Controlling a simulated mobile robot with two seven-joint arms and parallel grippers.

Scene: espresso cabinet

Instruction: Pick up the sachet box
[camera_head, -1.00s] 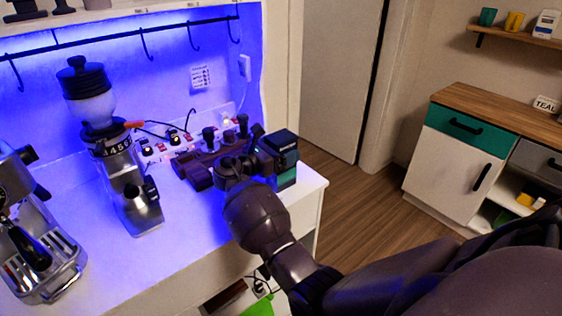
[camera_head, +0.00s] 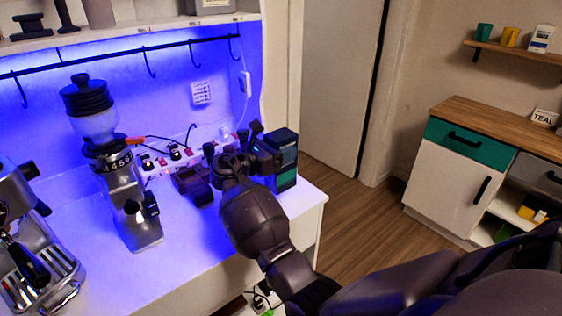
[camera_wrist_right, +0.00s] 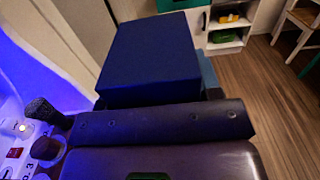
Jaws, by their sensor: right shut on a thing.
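The sachet box (camera_head: 285,150) is a dark box with a teal side, upright at the right end of the white counter (camera_head: 190,262). My right gripper (camera_head: 268,157) is shut on it from the left in the head view. In the right wrist view the dark blue face of the sachet box (camera_wrist_right: 150,52) stands just beyond the gripper body. The fingertips are mostly hidden there. The box seems slightly raised, but I cannot tell whether its bottom is clear of the counter. My left gripper is not in view.
A coffee grinder (camera_head: 128,200) and an espresso machine (camera_head: 30,255) stand on the left of the counter. A power strip (camera_head: 160,163) with plugs lies near the wall. A wooden-topped cabinet (camera_head: 450,180) stands at the right, across open floor (camera_head: 350,215).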

